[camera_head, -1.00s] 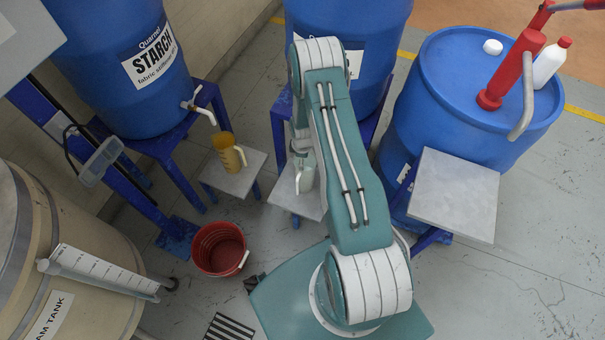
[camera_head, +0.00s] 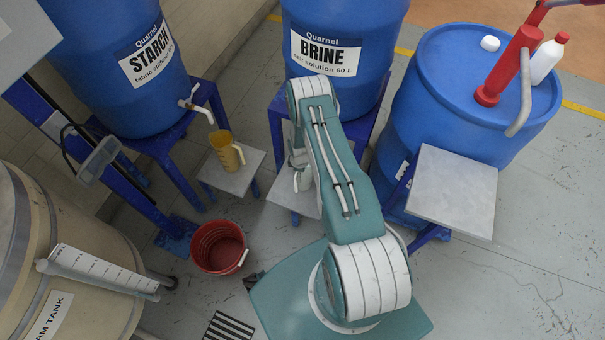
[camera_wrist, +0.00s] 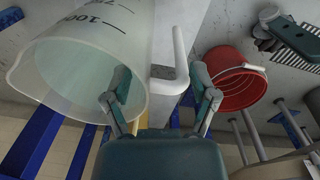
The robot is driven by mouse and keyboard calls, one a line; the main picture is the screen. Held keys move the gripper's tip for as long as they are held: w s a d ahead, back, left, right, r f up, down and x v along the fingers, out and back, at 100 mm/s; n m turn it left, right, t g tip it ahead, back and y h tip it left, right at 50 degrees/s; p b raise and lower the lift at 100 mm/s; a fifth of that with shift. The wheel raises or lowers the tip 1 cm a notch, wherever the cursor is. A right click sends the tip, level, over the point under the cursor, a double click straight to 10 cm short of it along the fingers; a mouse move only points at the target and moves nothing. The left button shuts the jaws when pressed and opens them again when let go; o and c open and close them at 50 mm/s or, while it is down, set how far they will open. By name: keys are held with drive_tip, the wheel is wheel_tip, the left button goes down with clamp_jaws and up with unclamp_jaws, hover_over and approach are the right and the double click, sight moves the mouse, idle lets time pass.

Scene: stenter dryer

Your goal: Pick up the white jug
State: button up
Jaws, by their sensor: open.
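The white jug (camera_wrist: 90,60) is a translucent vessel with dark measuring marks, large at the left of the wrist view, with its mouth facing the camera. Its pale handle (camera_wrist: 180,55) stands out to the right. My gripper (camera_wrist: 162,84) is open, with one finger in front of the jug's wall and the other to the right of the handle. The handle lies between the fingers in the picture; I cannot tell whether either finger touches it. In the head view only a small part of the jug (camera_head: 304,181) shows beside my arm, on a small grey shelf (camera_head: 291,200).
The blue brine drum (camera_head: 320,45) stands behind my arm, the starch drum (camera_head: 110,75) at the left. A yellow jug (camera_head: 228,155) is under the starch tap. A red bucket (camera_head: 217,248) is on the floor. A blue drum with a red pump (camera_head: 510,65) stands at the right.

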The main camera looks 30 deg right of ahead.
clamp_jaws()
idle(0.5)
